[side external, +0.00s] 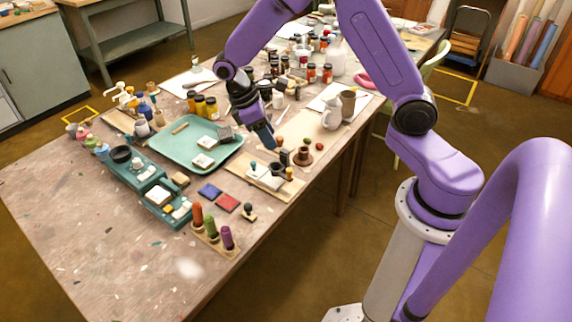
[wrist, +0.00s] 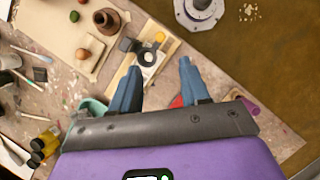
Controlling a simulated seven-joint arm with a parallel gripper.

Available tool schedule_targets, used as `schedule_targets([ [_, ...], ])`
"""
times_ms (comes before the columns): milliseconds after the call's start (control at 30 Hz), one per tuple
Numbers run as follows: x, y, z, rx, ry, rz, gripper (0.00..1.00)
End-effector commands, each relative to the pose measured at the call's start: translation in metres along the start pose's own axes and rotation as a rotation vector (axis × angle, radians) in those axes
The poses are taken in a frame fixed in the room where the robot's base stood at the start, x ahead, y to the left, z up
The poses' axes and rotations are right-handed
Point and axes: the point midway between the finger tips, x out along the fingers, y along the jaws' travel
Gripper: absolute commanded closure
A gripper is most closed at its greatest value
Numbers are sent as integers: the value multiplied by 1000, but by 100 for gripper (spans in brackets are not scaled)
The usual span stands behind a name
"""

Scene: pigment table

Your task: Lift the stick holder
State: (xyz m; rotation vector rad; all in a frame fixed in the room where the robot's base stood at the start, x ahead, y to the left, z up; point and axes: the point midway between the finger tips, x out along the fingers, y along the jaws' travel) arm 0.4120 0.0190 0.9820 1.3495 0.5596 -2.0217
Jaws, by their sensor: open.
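A wooden holder (side external: 219,246) stands near the front edge of the table in the side view. It carries an orange-brown stick (side external: 197,214), a green stick (side external: 211,228) and a purple stick (side external: 227,238), all upright. My gripper (side external: 262,138) is over the table beside the right part of the green tray, well behind and right of the holder. In the wrist view my gripper (wrist: 158,86) has its two blue fingers apart with nothing held between them. A purple piece (wrist: 249,108) shows partly past the gripper body there; I cannot tell whether it belongs to the holder.
A green tray (side external: 172,157) with pale blocks lies left of my gripper. A wooden board (side external: 240,172) with small tools lies in front. Blue (side external: 209,191) and red (side external: 228,203) pads lie between it and the holder. Jars and a white pitcher (side external: 331,113) stand farther back.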

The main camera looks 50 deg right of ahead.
Motion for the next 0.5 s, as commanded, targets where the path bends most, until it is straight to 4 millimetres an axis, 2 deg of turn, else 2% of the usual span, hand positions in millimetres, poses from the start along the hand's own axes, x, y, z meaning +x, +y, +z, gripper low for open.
schedule_targets([
  [100,24,0,1,1,-5,-2,54],
  [500,95,-1,1,0,-3,-2,54],
])
